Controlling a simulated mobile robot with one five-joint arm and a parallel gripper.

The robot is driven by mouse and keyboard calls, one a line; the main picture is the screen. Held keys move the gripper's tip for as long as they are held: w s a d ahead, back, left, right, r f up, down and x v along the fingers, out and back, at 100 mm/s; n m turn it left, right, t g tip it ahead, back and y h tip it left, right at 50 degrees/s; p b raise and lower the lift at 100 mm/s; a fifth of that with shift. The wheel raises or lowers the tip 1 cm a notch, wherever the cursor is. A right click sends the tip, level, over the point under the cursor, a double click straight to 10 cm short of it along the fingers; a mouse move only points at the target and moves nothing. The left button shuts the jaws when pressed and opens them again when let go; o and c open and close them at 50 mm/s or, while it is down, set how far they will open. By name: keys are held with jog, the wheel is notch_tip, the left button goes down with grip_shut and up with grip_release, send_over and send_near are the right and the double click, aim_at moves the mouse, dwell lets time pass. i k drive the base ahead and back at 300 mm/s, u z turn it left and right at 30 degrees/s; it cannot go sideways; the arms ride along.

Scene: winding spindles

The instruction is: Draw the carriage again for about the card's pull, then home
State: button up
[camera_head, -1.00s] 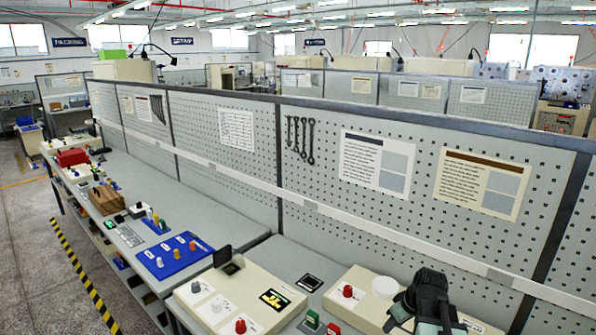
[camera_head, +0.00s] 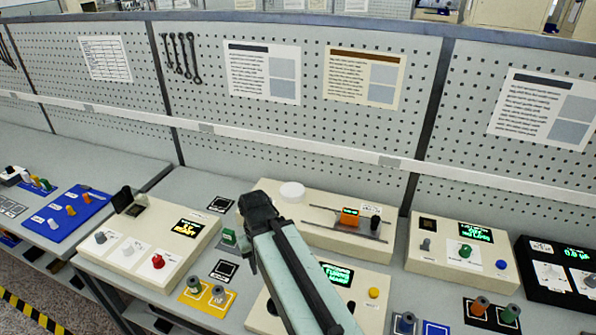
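An orange block (camera_head: 349,216), which looks like the carriage, sits on a slim metal rail along the front of a cream box (camera_head: 318,233). A dark knob or stop (camera_head: 376,222) stands to its right on the same rail, with a small white label above. A white round cap (camera_head: 291,192) is on top of the box at left. My dark gripper (camera_head: 257,203) is left of the cap and the orange block, apart from the block. My arm covers the left end of the box. I cannot see its fingertips clearly. Which card is meant is unclear.
A cream box (camera_head: 150,240) with knobs and a lit display stands at left. Another cream box (camera_head: 462,252) with a green knob and a display stands at right, beside a black panel (camera_head: 555,270). A display (camera_head: 337,275) and a yellow button (camera_head: 374,292) are in front. Printed sheets (camera_head: 365,76) hang on the pegboard behind.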

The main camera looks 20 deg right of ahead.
aim_at(371, 228)
jog(key=u, duration=0.05)
jog(key=k, duration=0.5)
jog(key=u, duration=0.9)
jog(key=i, duration=0.75)
jog(key=z, duration=0.15)
